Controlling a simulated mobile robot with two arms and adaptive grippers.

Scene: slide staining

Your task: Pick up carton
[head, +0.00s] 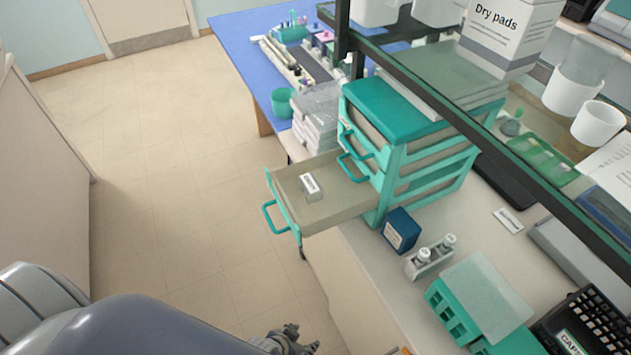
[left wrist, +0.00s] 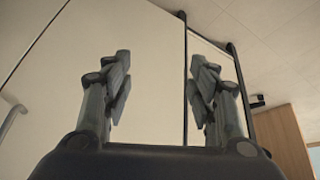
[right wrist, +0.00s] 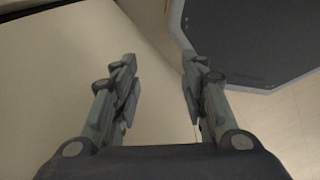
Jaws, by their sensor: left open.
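A small white and grey carton (head: 311,187) with a printed label lies in the open drawer (head: 345,196) of the teal drawer unit. A dark blue box (head: 401,231) with a white label stands on the counter beside the unit; I cannot tell which of the two is meant. My left gripper (head: 285,342) is at the bottom edge of the head view, partly cut off, well in front of the drawer. In the left wrist view it (left wrist: 158,75) is open and empty. My right gripper (right wrist: 158,80) is open and empty in the right wrist view.
A shelf with a dark front rail (head: 480,130) crosses above the counter. A small vial holder (head: 430,257) and a teal rack (head: 452,312) stand right of the blue box. The drawer juts out over open floor (head: 170,190).

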